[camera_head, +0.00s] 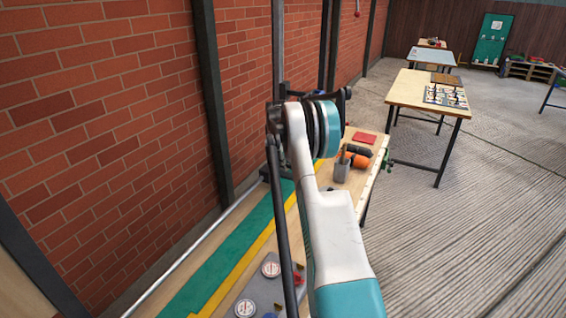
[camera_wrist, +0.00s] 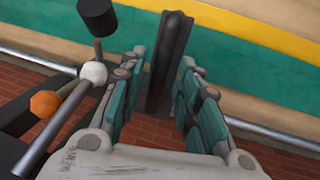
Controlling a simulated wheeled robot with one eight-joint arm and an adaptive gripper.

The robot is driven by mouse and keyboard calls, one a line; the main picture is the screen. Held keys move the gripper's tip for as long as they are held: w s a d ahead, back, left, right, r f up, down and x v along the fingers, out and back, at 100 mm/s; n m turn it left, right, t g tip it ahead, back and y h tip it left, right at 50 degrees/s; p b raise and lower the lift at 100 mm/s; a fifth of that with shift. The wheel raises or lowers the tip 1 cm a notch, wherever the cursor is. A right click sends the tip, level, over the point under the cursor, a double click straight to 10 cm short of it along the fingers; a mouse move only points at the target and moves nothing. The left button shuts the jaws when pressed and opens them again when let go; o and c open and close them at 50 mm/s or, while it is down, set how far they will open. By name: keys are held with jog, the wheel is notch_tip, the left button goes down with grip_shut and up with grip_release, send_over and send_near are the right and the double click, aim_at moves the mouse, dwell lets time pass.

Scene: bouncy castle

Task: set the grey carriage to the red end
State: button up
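In the wrist view my gripper (camera_wrist: 162,60) has its two teal-padded fingers apart, with a dark upright bar (camera_wrist: 170,50) between them. A gap shows at the left finger; the right finger looks very close to the bar, and I cannot tell if it touches. A silver rail (camera_wrist: 280,138) runs behind the bar and fingers. I cannot make out a grey carriage or a red end for certain. In the head view the rail (camera_head: 190,255) runs along the wall side of the bench, and my arm hides my gripper.
A rod with a white ball (camera_wrist: 94,72), an orange ball (camera_wrist: 45,103) and a black cylinder (camera_wrist: 97,16) is left of my gripper. The brick wall (camera_head: 100,120) is close.

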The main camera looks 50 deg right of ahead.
jog(key=shift+r, duration=0.1)
notch_tip(320, 180, up, 12)
jog(key=a, duration=0.2)
jog(key=shift+s+a+f, duration=0.15)
jog(key=shift+s+f, duration=0.1)
jog(key=shift+s, duration=0.1)
